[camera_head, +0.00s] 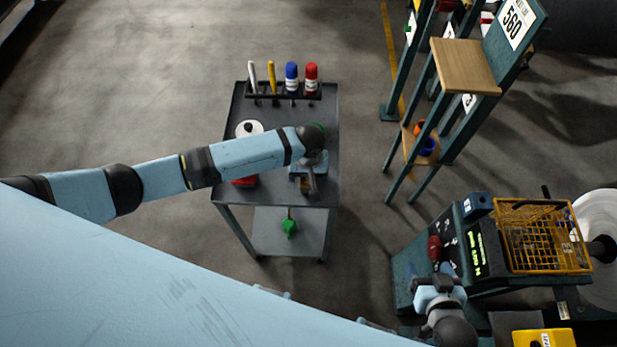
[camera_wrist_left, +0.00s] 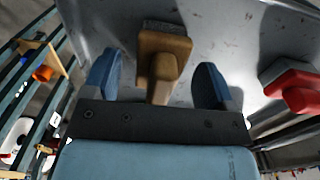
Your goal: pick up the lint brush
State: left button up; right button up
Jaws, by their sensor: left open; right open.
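A brush with a brown wooden body and a grey bristle pad (camera_wrist_left: 163,62), seemingly the lint brush, lies on the dark grey cart top (camera_head: 288,117). In the left wrist view it sits between the two blue fingers of my left gripper (camera_wrist_left: 157,82), with a gap on each side. In the head view my left gripper (camera_head: 307,182) is over the right front part of the cart, and the arm hides much of the top. My left gripper is open. My right gripper (camera_head: 440,283) is open beside the console at lower right, away from the cart.
A red-based block (camera_wrist_left: 298,88) lies to one side of the brush. A rack (camera_head: 283,93) with markers and bottles stands at the cart's back, with a white roll (camera_head: 249,128) nearby. A green item (camera_head: 289,229) is on the lower shelf. An orange basket (camera_head: 540,240) stands at right.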

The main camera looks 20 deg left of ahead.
pick_arm(q)
jog(key=shift+f, duration=0.15)
jog(key=c, duration=1)
jog(key=shift+c, duration=0.3)
